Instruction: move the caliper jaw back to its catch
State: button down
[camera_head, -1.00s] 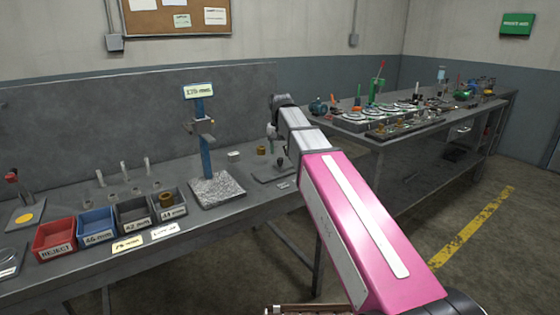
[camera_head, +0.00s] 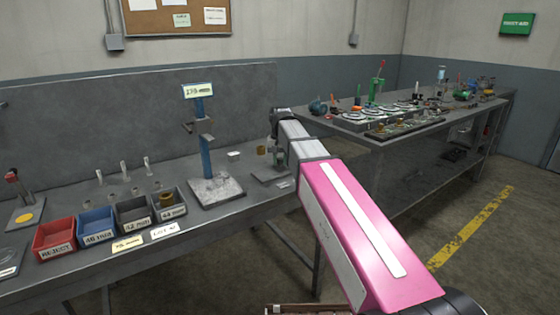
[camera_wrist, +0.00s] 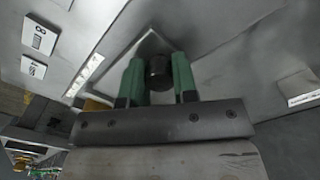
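A blue upright post (camera_head: 206,158) with a readout on top stands on a grey base plate at the middle of the bench; it looks like the caliper. A dark arm, seemingly its jaw (camera_head: 187,128), sticks out to the left. My gripper (camera_head: 279,155) is to the right of this post, low over a small grey stand (camera_head: 270,176). In the wrist view, the green fingers of my gripper (camera_wrist: 159,78) point down on either side of a dark round knob (camera_wrist: 158,70). I cannot tell whether they press on it. The catch is not clearly seen.
Several bins stand at the front left, including a red one (camera_head: 54,238) and a blue one (camera_head: 97,224). A brass ring (camera_head: 262,150) and a white block (camera_head: 233,155) sit behind the stand. A second bench (camera_head: 372,144) at the right is crowded.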

aim_at(267, 172)
jog(key=shift+s+a, duration=0.55)
jog(key=shift+a, duration=0.25)
jog(key=shift+s+a, duration=0.55)
jog(key=shift+a, duration=0.25)
jog(key=shift+s+a, duration=0.55)
jog(key=shift+a, duration=0.25)
jog(key=c, duration=0.9)
grip_release()
jog(key=shift+a, duration=0.1)
jog(key=shift+r, duration=0.1)
notch_tip(267, 172, up, 11)
jog(key=shift+f, duration=0.2)
jog(key=shift+s, duration=0.1)
